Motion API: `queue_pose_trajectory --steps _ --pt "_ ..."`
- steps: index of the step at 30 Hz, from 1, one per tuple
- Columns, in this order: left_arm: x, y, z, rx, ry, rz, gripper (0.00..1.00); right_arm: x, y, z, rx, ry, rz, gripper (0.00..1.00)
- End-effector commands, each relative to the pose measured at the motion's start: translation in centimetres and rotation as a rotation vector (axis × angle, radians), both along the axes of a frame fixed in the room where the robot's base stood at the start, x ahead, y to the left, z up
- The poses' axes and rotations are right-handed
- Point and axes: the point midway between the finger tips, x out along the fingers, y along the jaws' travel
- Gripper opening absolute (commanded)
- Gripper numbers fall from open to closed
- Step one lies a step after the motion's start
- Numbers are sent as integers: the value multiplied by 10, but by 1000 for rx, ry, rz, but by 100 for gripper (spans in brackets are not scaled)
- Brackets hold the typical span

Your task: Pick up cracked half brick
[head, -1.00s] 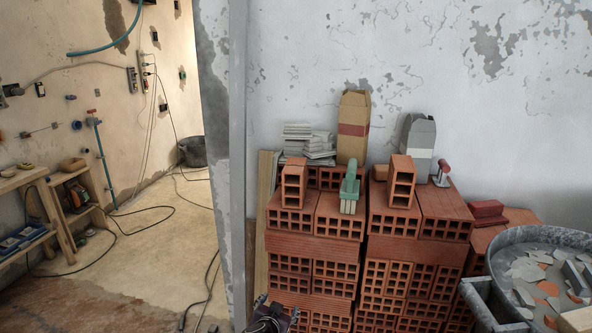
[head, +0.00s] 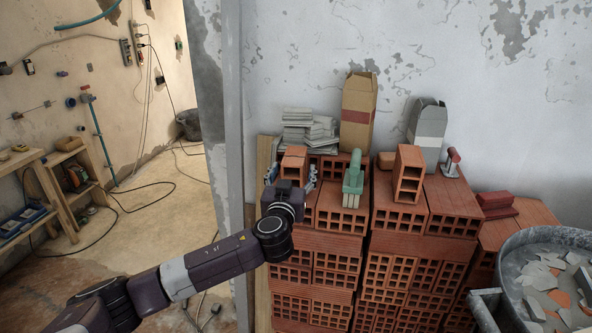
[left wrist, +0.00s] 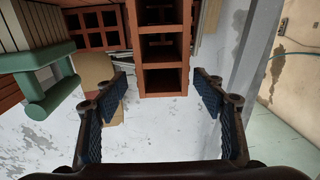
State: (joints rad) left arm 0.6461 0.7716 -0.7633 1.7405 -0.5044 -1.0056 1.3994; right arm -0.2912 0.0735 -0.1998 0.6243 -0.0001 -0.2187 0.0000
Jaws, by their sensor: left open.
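A short orange hollow brick (head: 294,160) stands on the left brick stack and fits the half brick. I cannot make out a crack in it. My left gripper (head: 291,176) is in front of this brick, hiding its lower part. In the left wrist view the brick (left wrist: 163,80) shows its open cells, its near end between the spread fingertips of the left gripper (left wrist: 160,88). There is a gap on both sides. A similar short hollow brick (head: 408,173) stands on the right stack. My right gripper is not in view.
Grey tiles (head: 300,130), a cardboard box (head: 358,110) and a grey bag (head: 427,132) stand behind. A grey tub (head: 512,243) holds rubble at right.

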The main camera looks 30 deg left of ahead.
Motion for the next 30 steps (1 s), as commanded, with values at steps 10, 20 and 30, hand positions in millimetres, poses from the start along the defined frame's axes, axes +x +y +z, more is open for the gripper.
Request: queue_pose_trajectory --steps 10,20,30 --pt "23 10 3 2 1 1 64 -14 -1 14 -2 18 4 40" --pt "58 24 1 2 2 0 64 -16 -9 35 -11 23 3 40" --pt "65 26 -2 1 1 -1 64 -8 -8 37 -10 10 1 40"
